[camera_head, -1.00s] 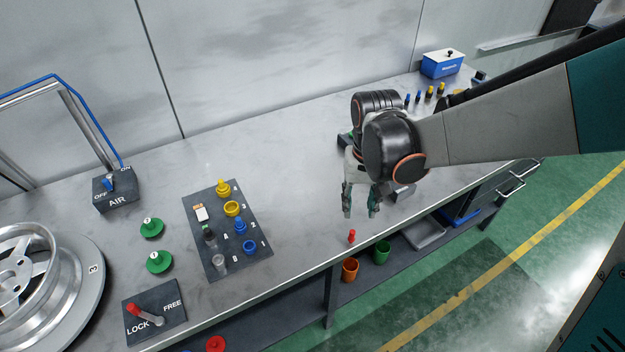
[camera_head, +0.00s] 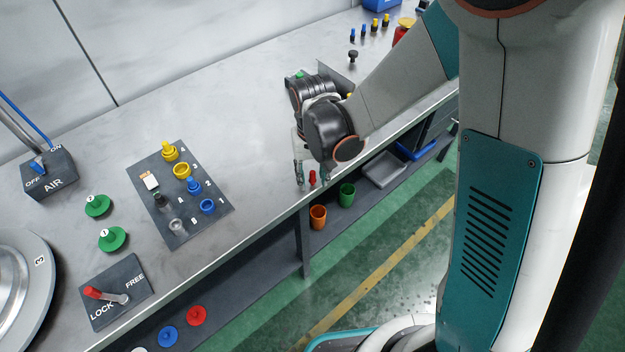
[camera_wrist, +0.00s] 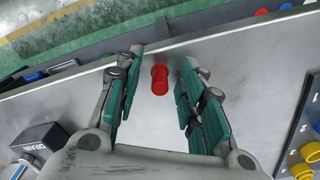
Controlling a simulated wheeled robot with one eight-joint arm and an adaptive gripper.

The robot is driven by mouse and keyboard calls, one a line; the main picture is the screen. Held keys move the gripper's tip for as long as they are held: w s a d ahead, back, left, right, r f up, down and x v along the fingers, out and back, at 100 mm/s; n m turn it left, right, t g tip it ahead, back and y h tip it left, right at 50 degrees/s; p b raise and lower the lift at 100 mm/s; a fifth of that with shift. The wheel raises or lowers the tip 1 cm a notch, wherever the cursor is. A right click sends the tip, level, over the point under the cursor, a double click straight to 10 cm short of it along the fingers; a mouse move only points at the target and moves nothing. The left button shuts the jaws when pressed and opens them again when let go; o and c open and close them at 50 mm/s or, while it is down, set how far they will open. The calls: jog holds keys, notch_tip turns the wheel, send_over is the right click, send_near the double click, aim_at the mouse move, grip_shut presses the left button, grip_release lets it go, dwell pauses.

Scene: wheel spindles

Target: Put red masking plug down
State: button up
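The red masking plug (camera_head: 312,178) stands on the grey bench top near its front edge. In the wrist view the plug (camera_wrist: 160,79) shows between the tips of my two teal-padded fingers, with a gap on either side. My gripper (camera_wrist: 160,62) is open and empty. In the head view my gripper (camera_head: 311,177) is low over the bench at the plug, with one fingertip just left of it. The other finger is mostly hidden by my wrist.
A dark tray (camera_head: 212,211) with yellow and blue plugs lies to the left. Green knobs (camera_head: 113,239) and the LOCK/FREE lever plate (camera_head: 118,291) are beyond it. Orange (camera_head: 318,217) and green (camera_head: 347,195) cups stand on the lower shelf. The bench between tray and gripper is clear.

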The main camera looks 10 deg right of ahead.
jog(key=shift+f, duration=0.15)
jog(key=shift+c, duration=0.5)
jog(key=c, duration=0.7)
